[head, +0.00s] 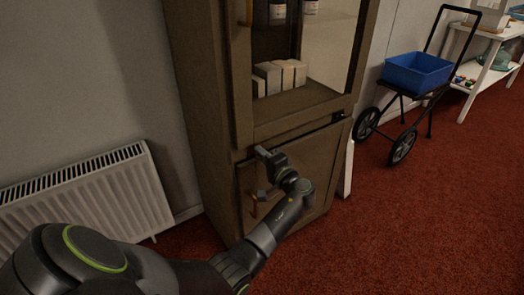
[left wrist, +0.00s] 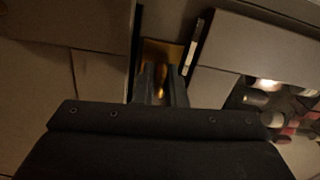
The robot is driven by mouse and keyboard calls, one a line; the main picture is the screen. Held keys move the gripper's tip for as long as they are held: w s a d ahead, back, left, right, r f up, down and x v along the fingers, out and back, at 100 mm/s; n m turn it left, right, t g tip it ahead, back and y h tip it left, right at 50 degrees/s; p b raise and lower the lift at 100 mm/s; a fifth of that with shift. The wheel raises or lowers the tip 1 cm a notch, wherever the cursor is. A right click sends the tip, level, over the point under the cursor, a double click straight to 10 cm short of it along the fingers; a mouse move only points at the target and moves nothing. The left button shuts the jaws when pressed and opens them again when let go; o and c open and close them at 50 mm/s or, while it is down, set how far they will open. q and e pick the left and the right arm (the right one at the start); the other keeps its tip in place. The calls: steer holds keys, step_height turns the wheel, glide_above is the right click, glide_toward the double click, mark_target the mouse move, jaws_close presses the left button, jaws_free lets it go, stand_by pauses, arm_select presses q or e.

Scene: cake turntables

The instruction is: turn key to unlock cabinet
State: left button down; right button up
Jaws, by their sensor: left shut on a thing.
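The tall brown wooden cabinet (head: 205,130) stands upright in the middle of the head view, with a closed lower door (head: 318,165) and a glazed upper part. My left gripper (head: 264,155) is at the upper left of that lower door. In the left wrist view its two dark fingers (left wrist: 160,85) are shut on a small brass-coloured piece, which looks like the key (left wrist: 160,75). A brass plate (left wrist: 172,48) lies just beyond the fingertips. The dim picture does not show the key's full shape or its angle in the lock. My right gripper is not in view.
Small boxes (head: 278,76) stand behind the glass. A white radiator (head: 90,195) is at the left. A cart with a blue bin (head: 418,72) stands at the right. Red carpet is clear at right.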

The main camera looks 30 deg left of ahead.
arm_select(q)
steer(key=shift+w+r+m+p, duration=0.15)
steer(key=shift+m+p, duration=0.2)
steer(key=shift+m, duration=0.35)
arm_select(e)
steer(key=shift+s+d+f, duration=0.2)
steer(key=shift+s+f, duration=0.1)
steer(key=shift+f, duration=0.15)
arm_select(q)
steer(key=c, duration=1.5)
jaws_free()
steer(key=shift+f, duration=0.2)
